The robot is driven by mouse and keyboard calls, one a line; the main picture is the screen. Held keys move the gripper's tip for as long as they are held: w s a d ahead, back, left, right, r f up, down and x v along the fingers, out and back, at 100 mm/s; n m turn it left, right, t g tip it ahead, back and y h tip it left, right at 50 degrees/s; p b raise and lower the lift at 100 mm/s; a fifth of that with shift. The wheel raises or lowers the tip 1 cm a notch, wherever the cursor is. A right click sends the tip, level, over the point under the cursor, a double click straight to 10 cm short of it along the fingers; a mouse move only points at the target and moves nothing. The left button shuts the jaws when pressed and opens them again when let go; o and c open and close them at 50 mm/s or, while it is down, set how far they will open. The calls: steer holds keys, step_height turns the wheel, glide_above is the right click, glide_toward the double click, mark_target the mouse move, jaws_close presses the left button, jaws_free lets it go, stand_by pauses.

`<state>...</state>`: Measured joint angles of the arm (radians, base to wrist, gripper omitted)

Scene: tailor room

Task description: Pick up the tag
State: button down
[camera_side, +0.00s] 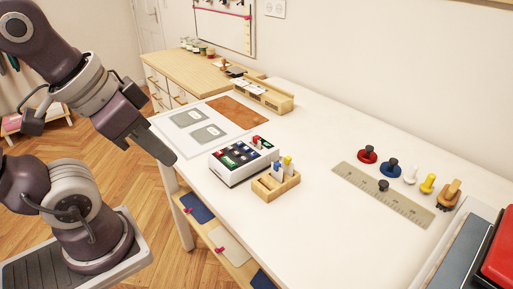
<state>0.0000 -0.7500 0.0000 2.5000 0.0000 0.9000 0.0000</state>
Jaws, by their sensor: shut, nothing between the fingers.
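My gripper (171,160) is shut and empty. Its tip points down near the table's left front edge, apart from everything on the table. Two grey pieces, one farther back (182,120) and one nearer (203,136), lie flat on a white sheet at the table's left. Each carries a small white label, one on the far piece (194,115) and one on the near piece (212,130). I cannot tell for sure which thing is the tag. My gripper is in front of and left of these pieces.
A sorter box (232,175) and a small wooden holder (277,189) stand right of the gripper. A brown patch (237,112) lies behind the grey pieces. A long ruler (383,195) and several coloured knobs lie at right. The table's middle front is clear.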

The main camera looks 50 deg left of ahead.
steer(key=c, duration=2.1)
jaws_free()
steer(key=o, duration=0.5)
steer(key=shift+c, duration=0.2)
steer(key=shift+w, duration=0.1)
steer(key=w+a+r+n+g, duration=0.25)
steer(key=w+n, duration=0.35)
steer(key=w, duration=0.5)
steer(key=n+g, duration=0.3)
steer(key=n, duration=0.9)
glide_above(256, 136)
steer(key=f, duration=1.3)
steer(key=shift+s+d+f, duration=0.15)
steer(key=shift+s+f, duration=0.1)
steer(key=shift+s, duration=0.05)
steer(key=f, duration=0.7)
steer(key=shift+w+f, duration=0.15)
steer(key=shift+w, duration=0.1)
